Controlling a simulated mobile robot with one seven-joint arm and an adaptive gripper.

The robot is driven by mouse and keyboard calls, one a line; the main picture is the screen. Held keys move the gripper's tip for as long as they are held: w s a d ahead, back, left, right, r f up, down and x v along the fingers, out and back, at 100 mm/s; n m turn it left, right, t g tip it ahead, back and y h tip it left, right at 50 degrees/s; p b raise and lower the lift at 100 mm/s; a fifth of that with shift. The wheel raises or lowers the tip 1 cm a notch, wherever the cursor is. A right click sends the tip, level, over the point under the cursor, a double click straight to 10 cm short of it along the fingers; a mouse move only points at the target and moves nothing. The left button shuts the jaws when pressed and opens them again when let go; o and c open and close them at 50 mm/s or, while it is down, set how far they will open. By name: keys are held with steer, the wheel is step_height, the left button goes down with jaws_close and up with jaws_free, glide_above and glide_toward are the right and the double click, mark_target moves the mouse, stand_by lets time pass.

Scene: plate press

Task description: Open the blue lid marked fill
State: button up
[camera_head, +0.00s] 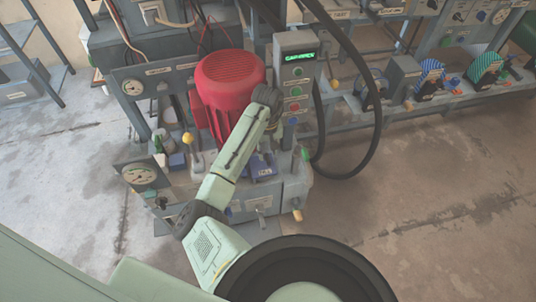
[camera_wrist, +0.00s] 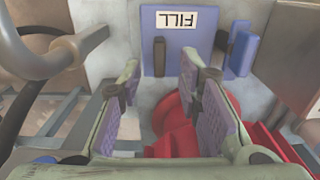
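The blue lid marked FILL (camera_wrist: 182,45) is at the top middle of the wrist view, its label upside down there. A dark upright bar stands on its face below the label. My gripper (camera_wrist: 165,82) is open, its two padded fingers apart with nothing between them. The fingertips point toward the lid's lower edge and look short of it. In the head view a blue part with a white label (camera_head: 263,172) shows low on the machine beside my forearm; its text is too small to read. My gripper is hidden behind my arm there.
A red motor housing (camera_head: 228,82) stands close behind my arm; red parts (camera_wrist: 182,125) also lie below the fingers. A grey control box (camera_head: 294,85) with buttons and black hoses (camera_head: 372,125) are to the right. A grey pipe (camera_wrist: 65,50) is left in the wrist view.

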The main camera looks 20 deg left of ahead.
mark_target(268, 157)
steer(key=shift+f, duration=2.05)
steer(key=shift+c, duration=0.3)
jaws_close()
